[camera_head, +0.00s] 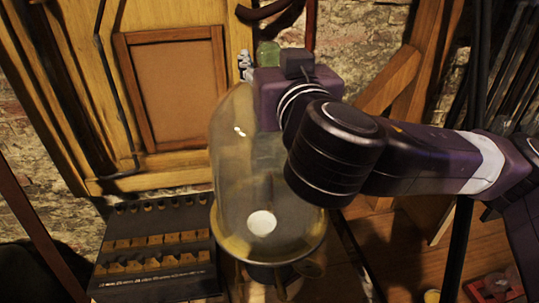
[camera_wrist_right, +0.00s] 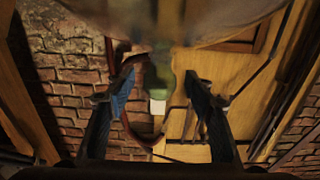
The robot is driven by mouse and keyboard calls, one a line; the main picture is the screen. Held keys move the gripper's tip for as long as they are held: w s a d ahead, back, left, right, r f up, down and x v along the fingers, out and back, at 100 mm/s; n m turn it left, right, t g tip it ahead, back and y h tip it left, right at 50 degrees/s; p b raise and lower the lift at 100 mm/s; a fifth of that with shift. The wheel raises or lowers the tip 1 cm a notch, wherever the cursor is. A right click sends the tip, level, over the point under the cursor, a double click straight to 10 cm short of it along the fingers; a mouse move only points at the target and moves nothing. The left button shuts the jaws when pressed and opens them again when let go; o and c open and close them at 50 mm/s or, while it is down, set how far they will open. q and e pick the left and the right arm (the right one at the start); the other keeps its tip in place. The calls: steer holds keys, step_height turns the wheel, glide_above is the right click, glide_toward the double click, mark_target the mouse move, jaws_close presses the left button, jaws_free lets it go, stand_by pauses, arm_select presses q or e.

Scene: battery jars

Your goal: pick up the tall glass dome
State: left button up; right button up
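The tall glass dome (camera_head: 238,160) stands upright in the middle of the head view, clear with a wide lower rim. A pale round spot shows through its glass. My right gripper (camera_wrist_right: 160,92) is open in the right wrist view, its two dark fingers well apart. The blurred glass of the dome (camera_wrist_right: 170,20) fills the top of that view, close to the camera. A green piece (camera_wrist_right: 160,75) shows between the fingers; I cannot tell whether it belongs to the dome. In the head view my right wrist covers the dome's upper right side. My left gripper is not in view.
A black rack with several yellowish blocks (camera_head: 155,250) lies left of the dome. A wooden panelled door (camera_head: 175,90) and a brick wall (camera_head: 360,50) are behind. A green rounded object (camera_head: 268,53) shows above my wrist. A wooden frame (camera_head: 400,80) stands at right.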

jaws_close()
